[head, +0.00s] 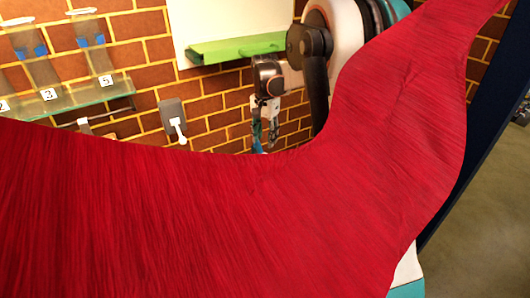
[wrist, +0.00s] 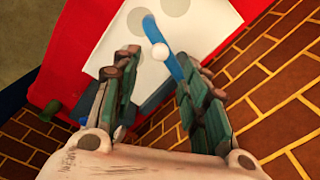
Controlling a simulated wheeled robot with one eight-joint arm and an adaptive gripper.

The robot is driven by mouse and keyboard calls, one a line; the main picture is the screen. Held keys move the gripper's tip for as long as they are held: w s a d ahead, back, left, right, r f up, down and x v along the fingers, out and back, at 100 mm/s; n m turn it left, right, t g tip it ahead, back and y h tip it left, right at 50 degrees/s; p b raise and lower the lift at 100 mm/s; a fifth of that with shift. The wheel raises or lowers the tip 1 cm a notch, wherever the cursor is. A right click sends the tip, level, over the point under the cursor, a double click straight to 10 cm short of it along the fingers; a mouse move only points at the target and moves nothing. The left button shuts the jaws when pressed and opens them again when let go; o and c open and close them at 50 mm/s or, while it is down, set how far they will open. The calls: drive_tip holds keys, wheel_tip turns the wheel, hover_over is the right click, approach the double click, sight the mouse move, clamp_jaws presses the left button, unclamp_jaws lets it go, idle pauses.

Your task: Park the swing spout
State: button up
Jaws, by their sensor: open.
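My gripper (wrist: 157,62) is open in the wrist view, with one finger on each side of a blue bar. This bar, which looks like the swing spout (wrist: 178,67), carries a white ball (wrist: 160,52) and lies over a white panel. Its upper part shows between the fingertips; its lower part passes by the right finger. I cannot tell whether a finger touches it. The red cloth hides what lies below.
Red cloth (head: 120,210) covers much of the head view. A white panel (wrist: 115,50) with grey discs has a red surround. Numbered vases (head: 38,62) stand on a glass shelf (head: 75,101) at left. A grey wall plate with a white lever (head: 179,127) and a green ledge (head: 235,47) are nearby.

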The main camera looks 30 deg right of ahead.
sight(265, 154)
wheel_tip(265, 154, down, 7)
drive_tip(key=shift+r, duration=0.1)
idle(0.3)
clamp_jaws()
